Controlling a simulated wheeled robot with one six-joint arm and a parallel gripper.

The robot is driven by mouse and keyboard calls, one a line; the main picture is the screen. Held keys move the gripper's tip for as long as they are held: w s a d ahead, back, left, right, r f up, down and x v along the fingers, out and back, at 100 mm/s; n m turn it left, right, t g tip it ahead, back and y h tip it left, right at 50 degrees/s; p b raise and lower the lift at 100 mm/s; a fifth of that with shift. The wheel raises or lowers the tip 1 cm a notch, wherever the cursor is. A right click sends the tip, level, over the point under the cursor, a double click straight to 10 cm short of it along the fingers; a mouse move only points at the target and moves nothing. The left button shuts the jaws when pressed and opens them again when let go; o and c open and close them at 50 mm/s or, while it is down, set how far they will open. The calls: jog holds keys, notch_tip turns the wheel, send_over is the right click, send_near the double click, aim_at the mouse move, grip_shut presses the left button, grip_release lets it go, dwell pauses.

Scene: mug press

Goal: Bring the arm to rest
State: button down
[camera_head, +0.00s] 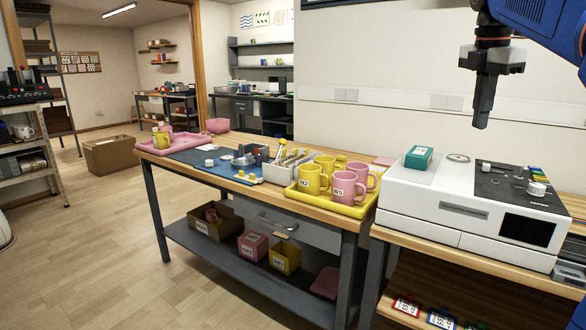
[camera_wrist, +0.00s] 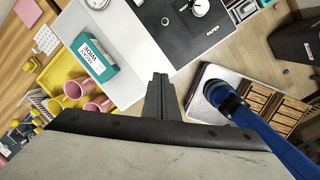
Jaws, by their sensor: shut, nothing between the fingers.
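My gripper (camera_head: 482,124) is at the upper right of the head view. It points down in the air above the white press machine (camera_head: 440,205) and touches nothing. Its fingers are shut and empty. In the wrist view my gripper (camera_wrist: 160,78) shows its closed fingers against the machine and the floor below. My blue arm reaches in from the upper right corner of the head view.
A yellow tray (camera_head: 352,211) with pink and yellow mugs stands left of the machine. A teal box (camera_head: 419,157) lies on the machine's top. A blue mat (camera_head: 205,160) and a pink tray (camera_head: 157,150) are farther left. The floor (camera_head: 110,230) at left is open.

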jog(key=s+a+f+m+t, duration=0.1)
jog(key=s+a+f+m, duration=0.3)
jog(key=f, duration=0.8)
jog(key=s+a+f+m+t+y, duration=0.1)
jog(key=s+a+f+m, duration=0.3)
jog(key=s+f+m, duration=0.5)
jog(key=s+a+f+m+t, duration=0.1)
jog(key=s+a+f+m, duration=0.4)
jog(key=s+f, duration=0.7)
notch_tip(320, 180, down, 4)
jog(key=shift+s+f+m, duration=0.15)
jog(key=shift+s+m, duration=0.05)
jog(key=shift+m, duration=0.8)
jog(key=shift+a, duration=0.1)
